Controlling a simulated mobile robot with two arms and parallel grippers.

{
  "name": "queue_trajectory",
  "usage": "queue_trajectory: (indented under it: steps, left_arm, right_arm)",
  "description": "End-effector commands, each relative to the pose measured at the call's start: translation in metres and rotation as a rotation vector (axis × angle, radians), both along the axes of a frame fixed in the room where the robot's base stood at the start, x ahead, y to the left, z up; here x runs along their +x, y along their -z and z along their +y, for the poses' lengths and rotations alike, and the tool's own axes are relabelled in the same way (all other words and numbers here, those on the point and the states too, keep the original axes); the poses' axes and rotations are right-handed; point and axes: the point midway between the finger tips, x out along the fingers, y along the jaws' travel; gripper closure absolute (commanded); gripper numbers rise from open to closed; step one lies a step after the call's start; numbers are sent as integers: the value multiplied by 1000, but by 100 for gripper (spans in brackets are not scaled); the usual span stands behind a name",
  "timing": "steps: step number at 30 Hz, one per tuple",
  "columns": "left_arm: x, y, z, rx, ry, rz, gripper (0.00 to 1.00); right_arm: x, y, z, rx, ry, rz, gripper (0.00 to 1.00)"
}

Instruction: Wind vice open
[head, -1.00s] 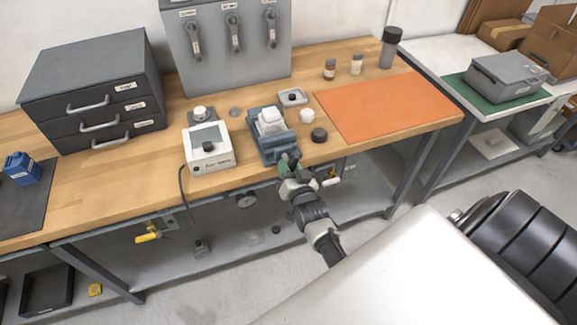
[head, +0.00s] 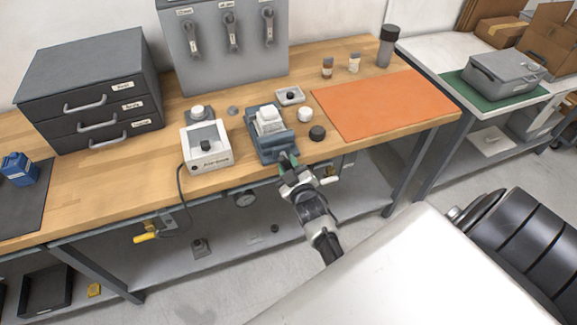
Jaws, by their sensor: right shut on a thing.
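The vice (head: 280,146) is blue-grey and sits at the front edge of the wooden bench, with a white block-like part (head: 268,121) in its jaws. My right gripper (head: 289,164) is at the front of the vice, just off the bench edge. It is shut on the vice handle, which is mostly hidden by the fingers; a green bit shows between them. How far the jaws stand apart is too small to tell. My left gripper is not in view.
A white device with a black knob (head: 207,158) stands left of the vice. A black round cap (head: 317,132) and a white one (head: 305,114) are close on its right. An orange mat (head: 384,104) lies further right. A grey drawer cabinet (head: 90,90) stands at left.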

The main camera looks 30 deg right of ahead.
Motion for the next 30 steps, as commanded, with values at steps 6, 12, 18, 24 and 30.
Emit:
queue_trajectory:
  steps: [6, 12, 18, 24, 30]
  left_arm:
    - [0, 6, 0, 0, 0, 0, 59]
    - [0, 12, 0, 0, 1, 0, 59]
    - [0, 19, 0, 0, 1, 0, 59]
    - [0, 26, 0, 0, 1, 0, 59]
    - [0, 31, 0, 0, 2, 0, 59]
  right_arm:
    - [0, 1, -1, -202, 1, 48, 94]
    - [-1, 0, -2, -387, 0, 92, 94]
    - [-1, -1, -2, -572, 1, 137, 94]
    - [-1, -1, -3, -743, 0, 179, 94]
    - [-1, -3, -2, -876, -1, 210, 94]
